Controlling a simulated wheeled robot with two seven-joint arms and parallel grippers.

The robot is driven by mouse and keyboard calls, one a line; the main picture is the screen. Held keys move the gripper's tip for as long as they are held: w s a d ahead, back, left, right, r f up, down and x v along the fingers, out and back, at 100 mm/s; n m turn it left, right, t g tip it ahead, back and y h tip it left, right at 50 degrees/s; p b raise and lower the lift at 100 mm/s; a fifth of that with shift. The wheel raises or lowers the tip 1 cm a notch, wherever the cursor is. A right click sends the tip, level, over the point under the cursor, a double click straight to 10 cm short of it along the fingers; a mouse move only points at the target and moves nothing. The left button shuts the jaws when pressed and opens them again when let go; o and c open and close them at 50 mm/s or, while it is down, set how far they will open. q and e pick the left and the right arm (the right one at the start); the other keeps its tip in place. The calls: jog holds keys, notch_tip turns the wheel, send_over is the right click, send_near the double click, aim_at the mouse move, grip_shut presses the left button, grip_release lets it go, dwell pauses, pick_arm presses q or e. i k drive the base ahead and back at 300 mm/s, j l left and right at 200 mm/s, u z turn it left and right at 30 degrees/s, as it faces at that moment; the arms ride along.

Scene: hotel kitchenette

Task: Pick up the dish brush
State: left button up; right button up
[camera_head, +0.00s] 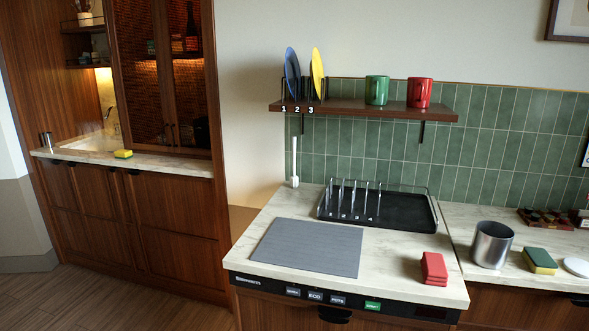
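A slim white upright stick (295,160) stands at the back left corner of the counter, close to the green tiled wall. It may be the dish brush, but its lower end is too small to make out bristles. No other brush shows clearly. Neither of my grippers is in view.
A black dish rack (405,214) with numbered slots and a grey mat (306,247) lie on the counter. Red folded cloths (434,268), a metal cup (491,245) and a green-yellow sponge (539,261) are at right. A wall shelf (350,108) with plates and mugs hangs above.

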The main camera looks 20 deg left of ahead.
aim_at(293, 182)
jog(key=i+j+u, duration=1.2)
jog(key=i+u, duration=0.5)
jog(key=i, duration=1.45)
jog(key=i+z, duration=0.1)
jog(key=i, duration=0.75)
jog(key=i+j+z, duration=0.1)
jog(key=i, duration=0.8)
jog(key=k, duration=0.55)
jog(key=z, duration=0.4)
